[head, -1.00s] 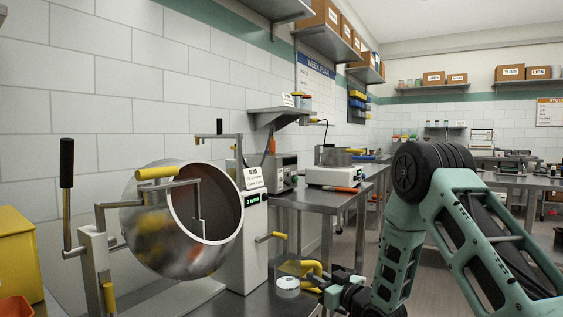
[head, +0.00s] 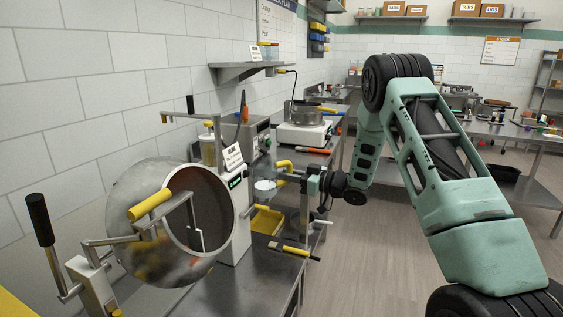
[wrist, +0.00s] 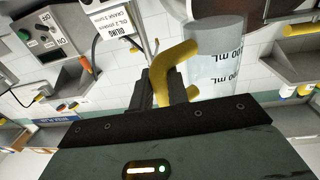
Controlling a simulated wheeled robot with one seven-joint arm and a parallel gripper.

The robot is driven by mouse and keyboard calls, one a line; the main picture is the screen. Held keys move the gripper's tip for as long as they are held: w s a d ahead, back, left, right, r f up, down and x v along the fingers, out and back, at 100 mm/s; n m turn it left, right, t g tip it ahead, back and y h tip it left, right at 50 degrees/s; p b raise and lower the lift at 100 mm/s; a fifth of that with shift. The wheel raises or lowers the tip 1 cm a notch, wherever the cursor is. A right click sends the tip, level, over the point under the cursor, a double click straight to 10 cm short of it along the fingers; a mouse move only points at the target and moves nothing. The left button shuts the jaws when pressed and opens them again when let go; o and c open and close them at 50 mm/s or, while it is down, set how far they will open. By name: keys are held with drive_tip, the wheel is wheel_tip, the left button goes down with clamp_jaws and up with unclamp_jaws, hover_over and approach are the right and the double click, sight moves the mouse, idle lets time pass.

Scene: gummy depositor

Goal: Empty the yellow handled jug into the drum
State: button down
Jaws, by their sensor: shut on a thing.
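The jug (head: 264,190) is clear with a yellow handle (head: 284,165). My gripper (head: 302,180) is shut on the handle and holds the jug above the steel table, to the right of the drum. The wrist view shows the handle (wrist: 176,70) between the fingers and the see-through jug body (wrist: 214,62) with printed ml marks. I cannot make out how full it is. The drum (head: 140,190) is a polished metal bowl, tilted with its wide mouth toward the right. A bent metal arm with a yellow grip crosses the mouth.
A white control post (head: 237,215) with a sign stands between drum and jug. A yellow tray (head: 267,221) and a yellow-handled tool (head: 290,249) lie on the table (head: 265,280). A wall shelf (head: 240,70) hangs behind. Open floor (head: 370,250) lies to the right.

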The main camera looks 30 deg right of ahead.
sight(280, 163)
drive_tip(key=shift+w+a+r+n+g+h+p, duration=0.15)
drive_tip(key=shift+a+r+n+g+p, duration=0.1)
drive_tip(key=shift+a+r+n+p, duration=0.4)
drive_tip(key=shift+s+a+r+n+g+h+p, duration=0.15)
drive_tip(key=shift+a+r+n+g+p, duration=0.15)
drive_tip(key=shift+r+p, duration=0.4)
drive_tip(key=shift+w+a+r+h, duration=0.1)
drive_tip(key=shift+a+r+h, duration=0.15)
drive_tip(key=shift+r+h, duration=0.05)
drive_tip(key=shift+f, duration=0.1)
drive_tip(key=shift+a+r+n+g+h+p, duration=0.3)
drive_tip(key=shift+a+r+n+p, duration=0.25)
drive_tip(key=shift+a+r+n, duration=0.35)
drive_tip(key=shift+d, duration=0.1)
